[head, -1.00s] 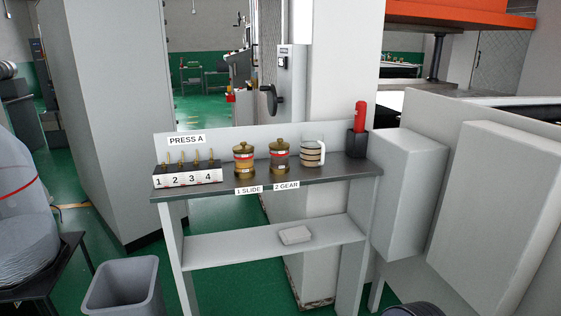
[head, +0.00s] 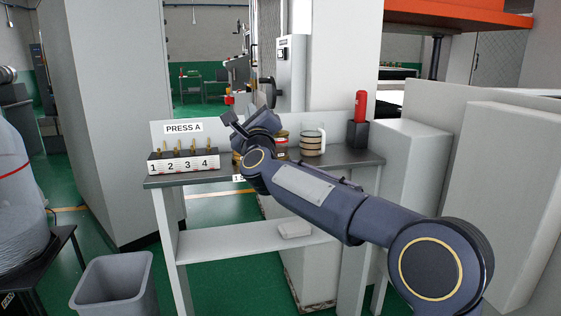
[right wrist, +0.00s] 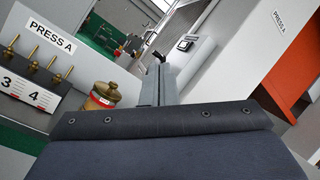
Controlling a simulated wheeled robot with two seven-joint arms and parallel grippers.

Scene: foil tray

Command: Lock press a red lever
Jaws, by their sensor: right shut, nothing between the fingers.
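A red upright handle-like object (head: 361,105) stands in a black holder (head: 357,134) at the right end of the shelf top; I cannot tell whether it is the lever. A white numbered rack (head: 185,165) with several brass pegs is at the left end, under a PRESS A sign (head: 183,128); the rack also shows in the right wrist view (right wrist: 35,92). My right gripper (head: 229,118) is shut and empty, above the shelf between rack and mug. It also shows in the right wrist view (right wrist: 160,72). My left gripper is out of view.
A brass canister (right wrist: 103,96) stands behind my right arm, which mostly hides the canisters in the head view. The shelf top (head: 215,176) is free in front of the rack. A grey bin (head: 115,285) is on the floor.

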